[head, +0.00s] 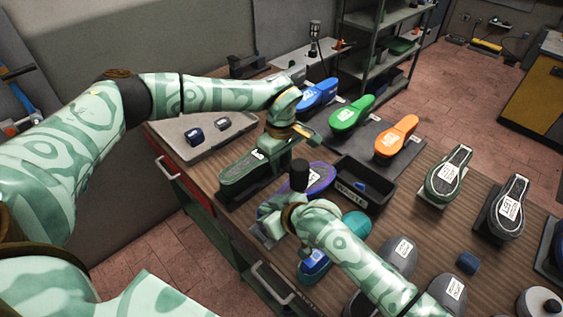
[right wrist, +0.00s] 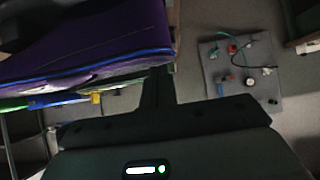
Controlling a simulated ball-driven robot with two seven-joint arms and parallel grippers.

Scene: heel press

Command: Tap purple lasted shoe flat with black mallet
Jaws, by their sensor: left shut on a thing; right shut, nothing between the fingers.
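The purple lasted shoe (head: 322,177) lies on the bench with a white label on it. A purple side with a blue edge shows close up in the right wrist view (right wrist: 90,45). The black mallet (head: 299,174) shows as a dark upright cylinder at the shoe's left part; its handle is mostly hidden, and I cannot tell if it touches the shoe. My left gripper (head: 303,138) is shut on the mallet, above and behind the shoe. My right gripper (head: 263,230) is shut and empty at the near side of the shoe; its dark fingers show in the right wrist view (right wrist: 157,88).
A black waste bin (head: 378,205) stands right of the shoe. Blue (head: 318,94), green (head: 352,112) and orange (head: 396,136) shoes stand behind. A grey tray (head: 180,133) is at back left. Several shoes crowd the right.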

